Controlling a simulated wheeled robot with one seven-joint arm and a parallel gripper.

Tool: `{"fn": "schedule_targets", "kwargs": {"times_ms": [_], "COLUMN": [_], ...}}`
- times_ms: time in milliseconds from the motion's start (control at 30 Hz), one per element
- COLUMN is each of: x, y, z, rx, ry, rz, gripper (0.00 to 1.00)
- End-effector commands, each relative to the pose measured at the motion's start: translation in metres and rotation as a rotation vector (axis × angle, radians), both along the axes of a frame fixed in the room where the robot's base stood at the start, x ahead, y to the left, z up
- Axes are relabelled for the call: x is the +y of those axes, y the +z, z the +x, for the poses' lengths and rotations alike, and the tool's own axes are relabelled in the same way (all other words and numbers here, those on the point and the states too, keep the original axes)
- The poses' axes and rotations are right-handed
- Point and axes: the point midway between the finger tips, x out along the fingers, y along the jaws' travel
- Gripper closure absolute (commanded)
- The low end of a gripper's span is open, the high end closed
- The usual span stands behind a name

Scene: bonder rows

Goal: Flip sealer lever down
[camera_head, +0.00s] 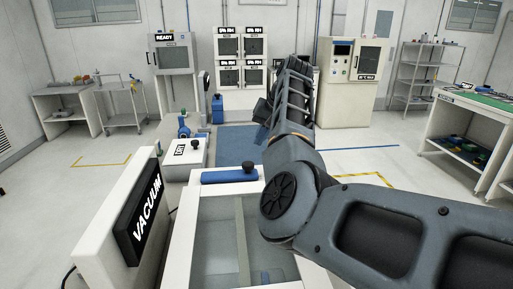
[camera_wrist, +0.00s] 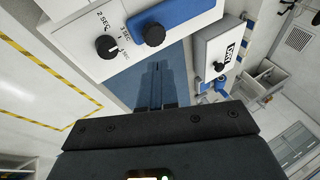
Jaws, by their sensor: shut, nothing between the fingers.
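A white machine (camera_head: 184,240) with a VACUUM sign and a clear lid stands in front of me in the head view. At its far end is a blue bar (camera_head: 222,176) with a black knob (camera_head: 248,166); this may be the sealer lever. The wrist view shows the blue bar (camera_wrist: 185,14) and black knob (camera_wrist: 152,34) at the top, beside a black dial (camera_wrist: 107,45) marked in seconds. My gripper (camera_wrist: 155,68) is shut and empty, below and apart from the knob in the wrist view.
A white box marked DRY (camera_head: 184,154) stands beyond the machine; it also shows in the wrist view (camera_wrist: 218,45). A cabinet marked READY (camera_head: 174,57) and a tall cream cabinet (camera_head: 352,95) stand at the back. A bench (camera_head: 470,118) is at right. Open floor lies between.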

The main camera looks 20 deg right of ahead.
Motion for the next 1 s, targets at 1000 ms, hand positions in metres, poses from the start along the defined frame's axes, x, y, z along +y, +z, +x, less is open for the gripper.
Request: {"fn": "schedule_targets", "kwargs": {"times_ms": [1000], "x": [-0.019], "y": [0.057], "z": [-0.026], "rx": [-0.003], "ry": [0.002], "rz": [0.0], "gripper": [1.0]}}
